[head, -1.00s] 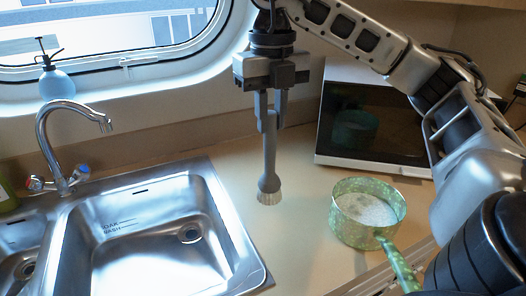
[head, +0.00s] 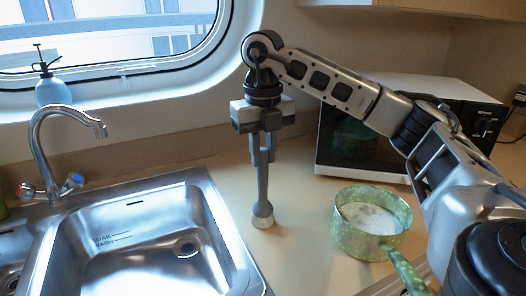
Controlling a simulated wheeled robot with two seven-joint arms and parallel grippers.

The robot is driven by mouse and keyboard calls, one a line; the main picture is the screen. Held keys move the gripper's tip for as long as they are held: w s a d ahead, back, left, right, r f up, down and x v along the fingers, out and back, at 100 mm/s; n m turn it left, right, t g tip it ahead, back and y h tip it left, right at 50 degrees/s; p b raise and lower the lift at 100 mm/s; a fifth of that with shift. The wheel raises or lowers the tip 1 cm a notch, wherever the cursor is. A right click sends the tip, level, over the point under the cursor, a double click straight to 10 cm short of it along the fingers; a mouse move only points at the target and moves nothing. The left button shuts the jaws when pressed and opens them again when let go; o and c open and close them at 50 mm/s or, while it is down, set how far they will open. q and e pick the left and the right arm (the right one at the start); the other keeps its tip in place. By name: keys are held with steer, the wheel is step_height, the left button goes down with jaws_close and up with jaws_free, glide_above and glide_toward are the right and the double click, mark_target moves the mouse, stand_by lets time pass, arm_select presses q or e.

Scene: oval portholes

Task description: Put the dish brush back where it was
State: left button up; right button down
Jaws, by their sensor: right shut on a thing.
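The dish brush (head: 263,196) has a grey handle and a pale bristle head (head: 263,221) at its lower end. My right gripper (head: 263,157) is shut on the upper part of its handle and points straight down. The brush hangs upright, bristles down, over the counter between the sink and the green pot. The bristles are at or very near the counter top; I cannot tell whether they touch. My left gripper is not in view.
A steel sink (head: 215,215) with a tap (head: 50,150) is at left. A green speckled pot (head: 355,240) with pale contents stands at right, its handle toward the front. A microwave (head: 365,155) is behind it. A blue spray bottle (head: 53,90) stands on the sill. Counter (head: 300,255) in front of the brush is clear.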

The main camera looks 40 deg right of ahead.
steer(key=shift+f, duration=0.1)
steer(key=c, duration=1.3)
jaws_free()
step_height(320, 180, up, 8)
steer(key=p, duration=0.3)
steer(key=shift+f, duration=0.15)
step_height(320, 180, up, 3)
steer(key=shift+f+p, duration=0.15)
steer(key=shift+p, duration=0.4)
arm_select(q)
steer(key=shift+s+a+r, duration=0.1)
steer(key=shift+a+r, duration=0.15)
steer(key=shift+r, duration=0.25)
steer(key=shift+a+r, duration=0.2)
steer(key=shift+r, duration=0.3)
arm_select(e)
steer(key=shift+r, duration=0.95)
